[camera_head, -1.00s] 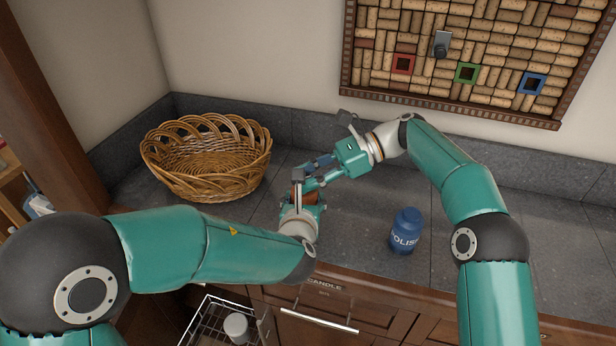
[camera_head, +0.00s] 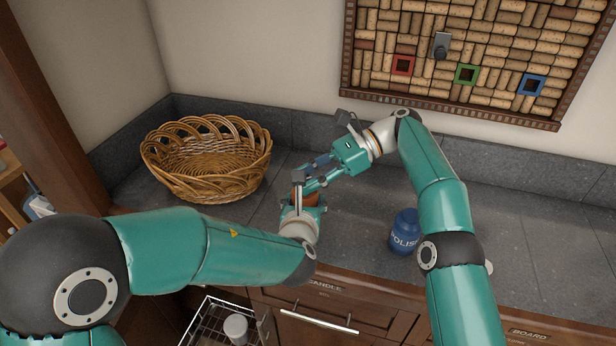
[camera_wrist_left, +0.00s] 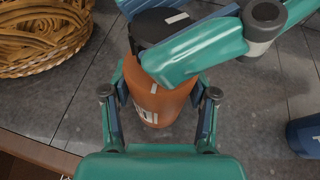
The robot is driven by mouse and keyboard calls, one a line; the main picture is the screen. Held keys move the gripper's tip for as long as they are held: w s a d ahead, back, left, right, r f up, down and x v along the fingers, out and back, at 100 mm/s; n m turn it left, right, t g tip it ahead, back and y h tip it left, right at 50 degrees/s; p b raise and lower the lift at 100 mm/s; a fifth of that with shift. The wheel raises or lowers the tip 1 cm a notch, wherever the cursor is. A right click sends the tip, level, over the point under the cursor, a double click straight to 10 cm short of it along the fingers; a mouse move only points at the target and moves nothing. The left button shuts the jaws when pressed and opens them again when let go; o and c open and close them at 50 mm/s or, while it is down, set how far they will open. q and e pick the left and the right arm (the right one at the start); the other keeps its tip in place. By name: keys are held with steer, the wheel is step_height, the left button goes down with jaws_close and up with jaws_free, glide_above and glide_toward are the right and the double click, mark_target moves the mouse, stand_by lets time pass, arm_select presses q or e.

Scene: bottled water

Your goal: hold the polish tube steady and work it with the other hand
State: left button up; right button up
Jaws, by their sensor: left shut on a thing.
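An orange-brown bottle (camera_wrist_left: 155,106) with a black cap (camera_wrist_left: 152,28) stands between the fingers of my left gripper (camera_wrist_left: 161,93), which is shut on its body. In the head view the bottle (camera_head: 309,197) is mostly hidden by my grippers. My right gripper (camera_head: 316,178) is at the top of the bottle, with its fingers on either side of the cap. Whether they squeeze the cap cannot be made out. A blue container (camera_head: 404,232) with lettering that reads "POLIS" stands upright on the counter to the right, apart from both grippers. Its edge shows in the left wrist view (camera_wrist_left: 305,136).
A wicker basket (camera_head: 205,180) sits on the grey counter (camera_head: 500,235) at the back left. A cork board (camera_head: 455,60) hangs on the wall. Drawers lie below the front edge, and a wire rack (camera_head: 210,325) holds a white cup. The counter's right side is clear.

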steer(key=o, duration=0.5)
steer(key=shift+w+r+t, duration=0.1)
steer(key=shift+t, duration=0.2)
steer(key=shift+m+t, duration=0.6)
steer(key=shift+m, duration=0.2)
